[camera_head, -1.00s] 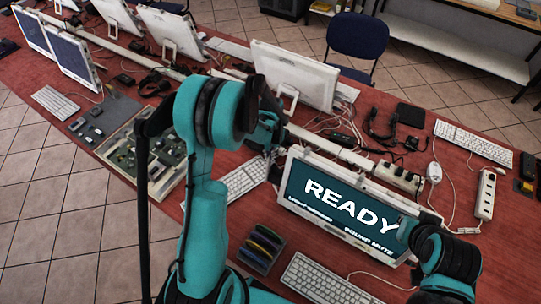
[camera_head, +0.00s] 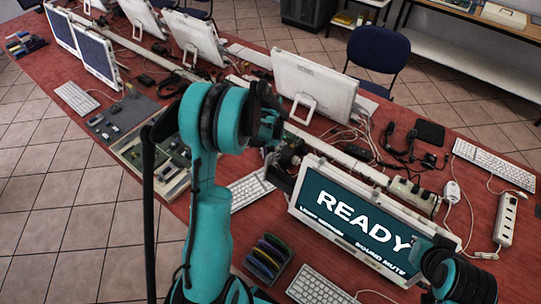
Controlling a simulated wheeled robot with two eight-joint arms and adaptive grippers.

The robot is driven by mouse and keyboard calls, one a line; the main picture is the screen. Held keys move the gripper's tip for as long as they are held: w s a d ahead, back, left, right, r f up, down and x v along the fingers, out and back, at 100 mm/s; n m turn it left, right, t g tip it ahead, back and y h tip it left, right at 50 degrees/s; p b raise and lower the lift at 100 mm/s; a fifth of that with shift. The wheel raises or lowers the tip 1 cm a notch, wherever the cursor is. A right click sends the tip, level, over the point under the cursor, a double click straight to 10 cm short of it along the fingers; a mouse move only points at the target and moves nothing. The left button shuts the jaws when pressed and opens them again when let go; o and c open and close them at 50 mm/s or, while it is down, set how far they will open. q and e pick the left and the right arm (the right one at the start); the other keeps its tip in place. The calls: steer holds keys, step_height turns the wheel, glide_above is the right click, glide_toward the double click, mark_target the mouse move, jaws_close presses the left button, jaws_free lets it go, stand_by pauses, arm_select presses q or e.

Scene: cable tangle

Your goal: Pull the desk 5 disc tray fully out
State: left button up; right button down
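The white all-in-one computer with the lit READY screen (camera_head: 350,212) stands on the red table at centre right. Its left edge is close to my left gripper (camera_head: 280,174), whose dark fingers point down there. I cannot tell whether the fingers touch the computer or how far apart they are. No disc tray can be made out; the edge by the gripper is partly hidden. My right arm comes in at the lower right in front of the screen's right corner; its gripper is mostly hidden behind the wrist.
A keyboard (camera_head: 318,287) and a rack of coloured discs or cases (camera_head: 267,258) lie in front of the computer. Cables, a power strip (camera_head: 506,219) and a white mouse (camera_head: 452,192) are to the right. Another white monitor (camera_head: 312,82) stands behind. A circuit panel (camera_head: 150,150) is at left.

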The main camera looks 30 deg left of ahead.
arm_select(q)
step_height(320, 180, up, 12)
stand_by(0.6)
stand_by(0.5)
